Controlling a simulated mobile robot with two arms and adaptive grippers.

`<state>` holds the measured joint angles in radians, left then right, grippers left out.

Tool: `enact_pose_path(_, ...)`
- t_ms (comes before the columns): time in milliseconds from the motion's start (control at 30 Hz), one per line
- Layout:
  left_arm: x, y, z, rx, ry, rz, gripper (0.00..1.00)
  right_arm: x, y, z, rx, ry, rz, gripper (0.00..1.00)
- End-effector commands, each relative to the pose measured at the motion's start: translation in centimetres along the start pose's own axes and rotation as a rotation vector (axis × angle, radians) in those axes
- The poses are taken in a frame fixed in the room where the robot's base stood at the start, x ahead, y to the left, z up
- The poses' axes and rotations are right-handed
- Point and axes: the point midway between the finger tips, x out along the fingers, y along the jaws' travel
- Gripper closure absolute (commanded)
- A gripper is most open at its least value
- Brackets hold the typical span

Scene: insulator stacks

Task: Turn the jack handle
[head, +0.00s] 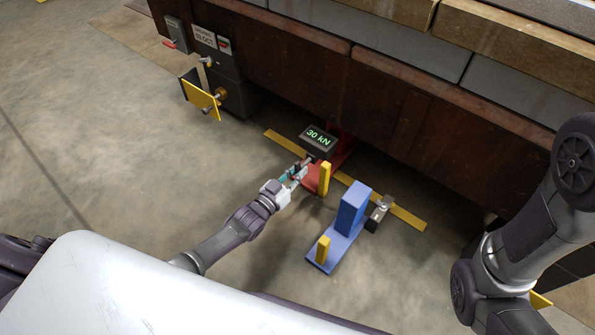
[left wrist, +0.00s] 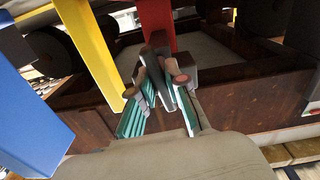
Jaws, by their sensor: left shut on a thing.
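The red jack (head: 341,152) stands on the floor at the foot of the dark brown beam, under a dark box with a green "30 kN" display (head: 318,138). My left gripper (head: 297,173) reaches the jack's near side, below the display. In the left wrist view my left gripper (left wrist: 163,105), with green-lined fingers, is shut on a dark grey piece, the jack handle (left wrist: 158,62). A red part of the jack (left wrist: 156,22) is just beyond it. Fingers hide much of the handle. My right arm shows at the right; its gripper is out of view.
A yellow post (head: 325,179) stands close beside my left gripper. A blue stand (head: 352,208) is to its right, and a yellow strip (head: 408,216) lies on the floor. A dark box with a yellow plate (head: 201,98) is at upper left. The floor at left is clear.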

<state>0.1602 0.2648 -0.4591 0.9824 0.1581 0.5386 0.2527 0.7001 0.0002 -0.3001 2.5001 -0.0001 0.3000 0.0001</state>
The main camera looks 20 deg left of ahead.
Motion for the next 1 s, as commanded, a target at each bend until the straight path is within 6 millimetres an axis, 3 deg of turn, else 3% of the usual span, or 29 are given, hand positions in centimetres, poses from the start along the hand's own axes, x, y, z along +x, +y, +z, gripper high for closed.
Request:
enact_pose_path(600,-0.09,0.04,0.2,0.0,-0.005,0.0,1.0,-0.01,0.0,-0.01,0.0,0.0,0.0,0.5)
enact_pose_path(633,-0.09,0.04,0.2,0.0,-0.005,0.0,0.82,-0.01,0.0,-0.01,0.0,0.0,0.0,0.5)
enact_pose_path(767,-0.07,0.03,0.16,0.0,-0.004,0.0,0.61,-0.01,0.0,-0.01,0.0,0.0,0.0,0.5)
enact_pose_path(1000,-0.03,0.01,0.06,0.0,-0.001,0.0,0.61,-0.01,0.01,0.01,0.0,0.0,0.0,0.5)
